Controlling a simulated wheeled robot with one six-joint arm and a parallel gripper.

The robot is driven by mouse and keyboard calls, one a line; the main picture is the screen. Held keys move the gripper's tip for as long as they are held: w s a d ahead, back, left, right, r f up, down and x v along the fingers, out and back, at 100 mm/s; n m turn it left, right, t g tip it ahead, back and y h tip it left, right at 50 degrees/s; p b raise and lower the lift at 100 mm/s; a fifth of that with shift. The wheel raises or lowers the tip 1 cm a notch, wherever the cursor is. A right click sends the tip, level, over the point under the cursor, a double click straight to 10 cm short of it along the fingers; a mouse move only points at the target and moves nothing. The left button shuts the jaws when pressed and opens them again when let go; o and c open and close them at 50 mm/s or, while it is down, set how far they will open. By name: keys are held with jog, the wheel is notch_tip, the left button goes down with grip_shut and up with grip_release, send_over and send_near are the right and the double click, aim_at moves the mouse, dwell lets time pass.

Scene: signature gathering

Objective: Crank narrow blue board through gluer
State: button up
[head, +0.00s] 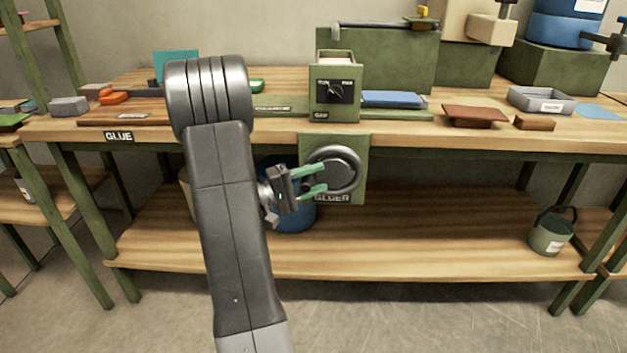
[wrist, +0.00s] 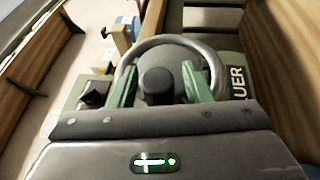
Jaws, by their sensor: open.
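The blue board (head: 392,98) lies flat on the gluer's green bed, just right of its upright green housing (head: 335,104). Its left end is close to the housing; I cannot tell whether any of it is inside. The gluer's grey hand wheel (head: 347,158) is on the green front panel below the table edge, and it also shows in the wrist view (wrist: 204,53). My gripper (head: 324,177) is open at the wheel, its green fingers pointing at it. In the wrist view the fingers stand either side of a dark round knob or hub (wrist: 157,82); contact is unclear.
The bench top holds small blocks (head: 69,106) at left, and a brown board (head: 474,115) and a grey tray (head: 540,99) at right. A thin blue sheet (head: 598,112) lies far right. A blue bucket (head: 292,216) and green pail (head: 551,232) stand on the lower shelf.

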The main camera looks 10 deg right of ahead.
grip_shut()
jog(key=shift+r, duration=0.1)
